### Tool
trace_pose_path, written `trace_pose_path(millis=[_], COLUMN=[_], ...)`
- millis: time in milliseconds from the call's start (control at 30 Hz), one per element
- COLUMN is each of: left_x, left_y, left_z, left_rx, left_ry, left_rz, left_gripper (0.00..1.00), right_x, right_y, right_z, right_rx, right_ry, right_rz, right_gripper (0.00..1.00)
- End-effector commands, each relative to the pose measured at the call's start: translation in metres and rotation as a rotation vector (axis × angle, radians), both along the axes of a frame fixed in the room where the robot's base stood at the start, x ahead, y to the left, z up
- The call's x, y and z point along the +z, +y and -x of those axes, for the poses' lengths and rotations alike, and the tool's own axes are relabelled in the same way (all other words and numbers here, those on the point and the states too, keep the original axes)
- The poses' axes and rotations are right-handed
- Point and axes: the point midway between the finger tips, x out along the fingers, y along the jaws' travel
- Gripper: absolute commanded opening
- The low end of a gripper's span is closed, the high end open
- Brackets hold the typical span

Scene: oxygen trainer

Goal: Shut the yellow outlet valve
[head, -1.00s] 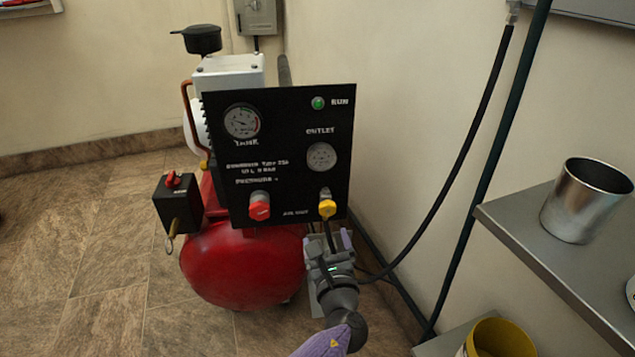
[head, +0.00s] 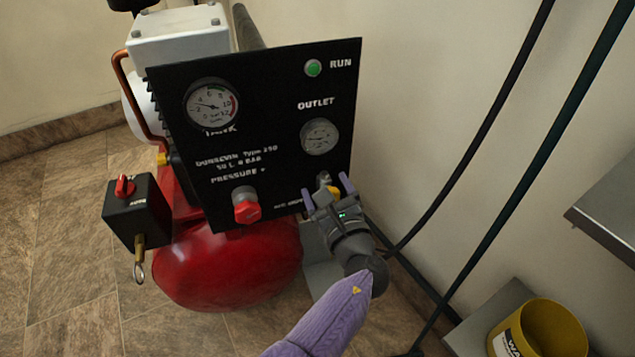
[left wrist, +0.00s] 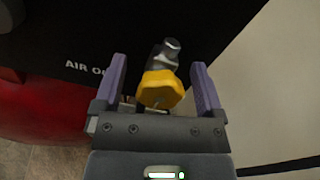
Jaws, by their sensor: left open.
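The yellow outlet valve (head: 334,192) sits low on the right side of the black panel (head: 270,140), under the outlet gauge (head: 319,137). In the head view my gripper partly covers it. In the left wrist view the yellow knob (left wrist: 160,90) shows whole, with a grey metal fitting (left wrist: 167,50) behind it. My left gripper (head: 328,190) is open, with its two purple fingers on either side of the knob. In the left wrist view (left wrist: 158,85) gaps show between the knob and both fingers. My right gripper is in neither view.
A red knob (head: 246,205) sits left of the valve on the panel. The red tank (head: 225,265) is below. A black box with a red switch (head: 137,210) is at left. Dark hoses (head: 480,150) run along the wall at right. A yellow bin (head: 540,335) stands lower right.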

Motion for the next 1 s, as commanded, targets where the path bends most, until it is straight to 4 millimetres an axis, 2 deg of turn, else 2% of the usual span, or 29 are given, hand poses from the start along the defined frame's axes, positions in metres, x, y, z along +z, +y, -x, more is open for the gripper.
trace_pose_path(millis=[167,200,600,700,900,1000], left_x=[0.0002,0.0002,0.0000,0.0005,0.0016,0.0006], left_y=[0.0000,0.0000,0.0001,0.0000,-0.0014,-0.0018], left_z=[0.0000,0.0000,-0.0001,-0.0001,-0.0006,-0.0006], left_rx=[0.000,0.000,0.000,-0.001,-0.001,-0.001], left_ry=[0.000,0.000,0.000,0.006,0.095,0.115], left_rz=[0.000,0.000,0.000,-0.019,-0.296,-0.355], left_gripper=[0.89,0.85,0.00,0.00,0.00,0.00], right_x=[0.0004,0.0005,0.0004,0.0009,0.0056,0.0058], right_y=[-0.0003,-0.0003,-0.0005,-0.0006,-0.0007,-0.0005], right_z=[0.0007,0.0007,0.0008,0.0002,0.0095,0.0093], right_rx=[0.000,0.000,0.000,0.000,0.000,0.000], right_ry=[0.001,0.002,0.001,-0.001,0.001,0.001], right_rz=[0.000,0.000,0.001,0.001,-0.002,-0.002], right_gripper=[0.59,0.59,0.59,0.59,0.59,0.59])
